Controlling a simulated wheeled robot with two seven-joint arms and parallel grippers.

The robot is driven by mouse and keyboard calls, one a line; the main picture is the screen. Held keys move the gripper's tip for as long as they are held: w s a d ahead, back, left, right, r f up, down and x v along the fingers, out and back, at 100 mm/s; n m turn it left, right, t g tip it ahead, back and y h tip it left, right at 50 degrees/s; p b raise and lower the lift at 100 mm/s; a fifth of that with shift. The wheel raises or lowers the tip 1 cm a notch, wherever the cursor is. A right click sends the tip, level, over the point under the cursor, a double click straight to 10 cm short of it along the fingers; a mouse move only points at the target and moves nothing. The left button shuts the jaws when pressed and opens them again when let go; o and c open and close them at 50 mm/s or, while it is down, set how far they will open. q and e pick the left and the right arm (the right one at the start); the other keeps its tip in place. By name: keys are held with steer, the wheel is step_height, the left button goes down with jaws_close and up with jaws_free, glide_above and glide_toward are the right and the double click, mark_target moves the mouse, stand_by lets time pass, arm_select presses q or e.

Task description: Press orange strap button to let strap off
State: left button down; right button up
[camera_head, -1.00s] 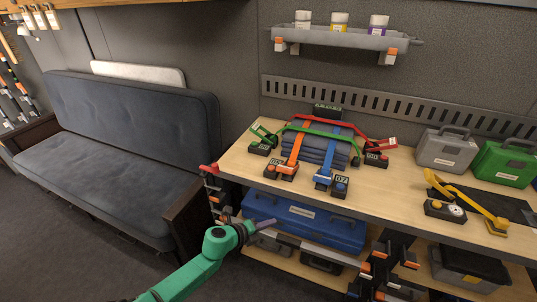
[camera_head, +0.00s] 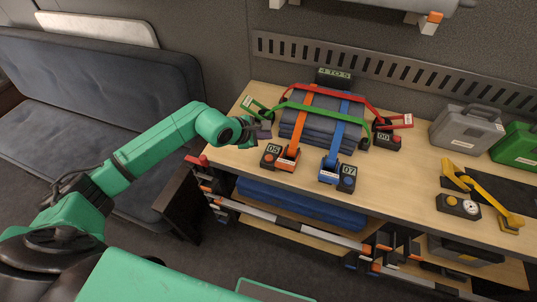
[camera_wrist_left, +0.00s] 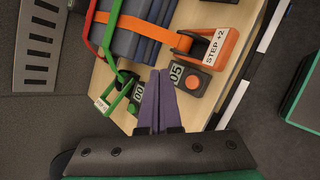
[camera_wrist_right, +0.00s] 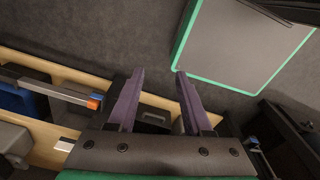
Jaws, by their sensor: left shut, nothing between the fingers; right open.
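The orange strap (camera_head: 306,115) runs over a stack of dark blue folded cloth (camera_head: 300,132) to an orange buckle (camera_head: 287,158). The buckle reads "STEP +2" in the left wrist view (camera_wrist_left: 214,48). Beside it is a black box marked 05 (camera_head: 270,153) with a round orange button (camera_wrist_left: 193,82). My left gripper (camera_head: 264,130) is shut and empty above the table's left end, beside the stack. In the left wrist view its purple fingertips (camera_wrist_left: 158,73) are just left of the 05 box, apart from the button. My right gripper (camera_wrist_right: 159,72) is open and empty over the floor.
A green strap (camera_head: 315,110), a red strap (camera_head: 345,94) and a blue strap (camera_head: 337,135) also cross the stack. The blue strap's box reads 07 (camera_head: 348,170), the red one's 00 (camera_head: 386,136). Grey and green cases stand right.

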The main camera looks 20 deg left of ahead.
mark_target(266, 159)
arm_select(q)
steer(key=f, duration=0.1)
steer(key=f+b, duration=0.2)
steer(key=shift+w+a+f, duration=0.15)
steer(key=shift+w+f, duration=0.2)
step_height(266, 159, down, 5)
steer(key=b, duration=0.4)
steer(key=shift+f+b, duration=0.3)
steer(key=shift+f, duration=0.05)
arm_select(e)
step_height(266, 159, down, 6)
steer(key=w, duration=0.2)
steer(key=shift+a+f, duration=0.25)
steer(key=shift+a, duration=0.2)
arm_select(q)
steer(key=shift+r, duration=0.15)
arm_select(e)
steer(key=shift+d, duration=0.25)
arm_select(q)
steer(key=shift+f+b, duration=0.45)
steer(key=shift+b, duration=0.05)
arm_select(e)
steer(key=shift+a+f, duration=0.1)
steer(key=shift+f, duration=0.4)
